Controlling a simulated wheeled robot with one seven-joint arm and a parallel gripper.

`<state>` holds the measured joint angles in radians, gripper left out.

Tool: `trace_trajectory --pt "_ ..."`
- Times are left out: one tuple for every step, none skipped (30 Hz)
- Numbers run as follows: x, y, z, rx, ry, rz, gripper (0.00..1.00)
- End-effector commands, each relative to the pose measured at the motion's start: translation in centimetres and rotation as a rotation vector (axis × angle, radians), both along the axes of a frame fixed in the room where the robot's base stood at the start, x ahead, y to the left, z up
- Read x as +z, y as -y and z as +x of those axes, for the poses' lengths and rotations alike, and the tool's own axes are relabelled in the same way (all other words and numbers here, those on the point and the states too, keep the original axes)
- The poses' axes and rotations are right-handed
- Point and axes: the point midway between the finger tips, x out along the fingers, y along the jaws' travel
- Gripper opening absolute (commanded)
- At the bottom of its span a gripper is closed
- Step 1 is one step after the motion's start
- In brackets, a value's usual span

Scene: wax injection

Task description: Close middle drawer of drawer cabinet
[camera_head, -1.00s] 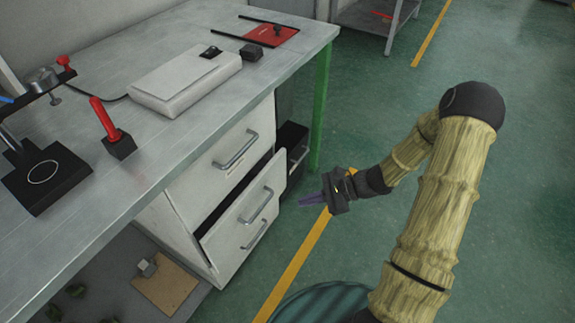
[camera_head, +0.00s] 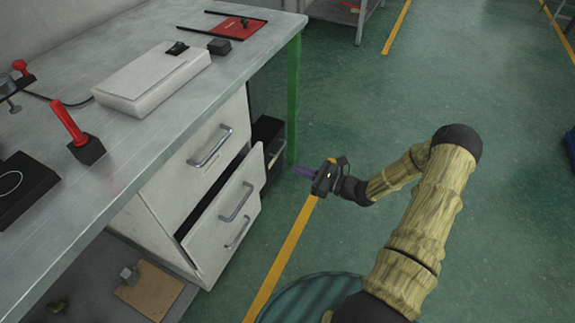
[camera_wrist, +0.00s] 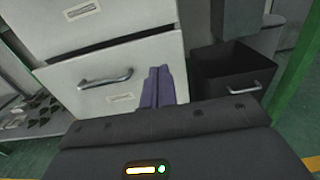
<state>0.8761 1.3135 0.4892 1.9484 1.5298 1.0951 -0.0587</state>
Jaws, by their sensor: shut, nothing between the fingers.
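The white drawer cabinet (camera_head: 183,178) stands under the workbench. Its middle drawer (camera_head: 218,228) is pulled partly out, with a dark gap behind the top of its front and a silver handle (camera_head: 235,202). In the wrist view, the drawer front (camera_wrist: 75,92) and its handle (camera_wrist: 105,80) lie left of the fingers. My gripper (camera_head: 296,170) is shut and empty, to the right of the drawer front and apart from it in the head view. In the wrist view its purple fingers (camera_wrist: 158,86) overlap the right end of the drawer front; I cannot tell the exact distance.
The workbench top (camera_head: 110,185) overhangs the cabinet and carries a white box (camera_head: 150,80) and tools.

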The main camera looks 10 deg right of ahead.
Motion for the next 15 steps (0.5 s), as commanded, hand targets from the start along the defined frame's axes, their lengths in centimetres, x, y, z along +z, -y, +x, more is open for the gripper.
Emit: trace_trajectory --pt "-0.2 -0.6 0.4 0.005 0.002 0.0 0.0" --pt "-0.2 -1.0 0.6 0.005 0.002 0.0 0.0" --pt "-0.2 -1.4 1.0 0.005 0.002 0.0 0.0" --pt "-0.2 -1.9 1.3 0.006 0.003 -0.001 0.0" --pt "-0.2 -2.3 1.6 0.006 0.003 -0.001 0.0" --pt "-0.3 -2.8 2.0 0.006 0.003 -0.001 0.0" --pt "-0.3 -3.3 2.3 0.006 0.003 -0.001 0.0" --pt "-0.3 -3.7 2.7 0.006 0.002 0.0 0.0" --pt "-0.3 -4.2 3.1 0.006 0.002 -0.002 0.0" --pt "-0.3 -4.6 3.5 0.006 0.002 -0.002 0.0" --pt "-0.3 -5.1 3.8 0.006 0.003 -0.001 0.0" --pt "-0.3 -5.6 4.2 0.005 0.003 -0.001 0.0" --pt "-0.3 -6.1 4.6 0.005 0.003 -0.001 0.0" --pt "-0.3 -6.5 4.9 0.006 0.004 -0.002 0.0" --pt "-0.3 -7.0 5.3 0.005 0.002 -0.002 0.0"
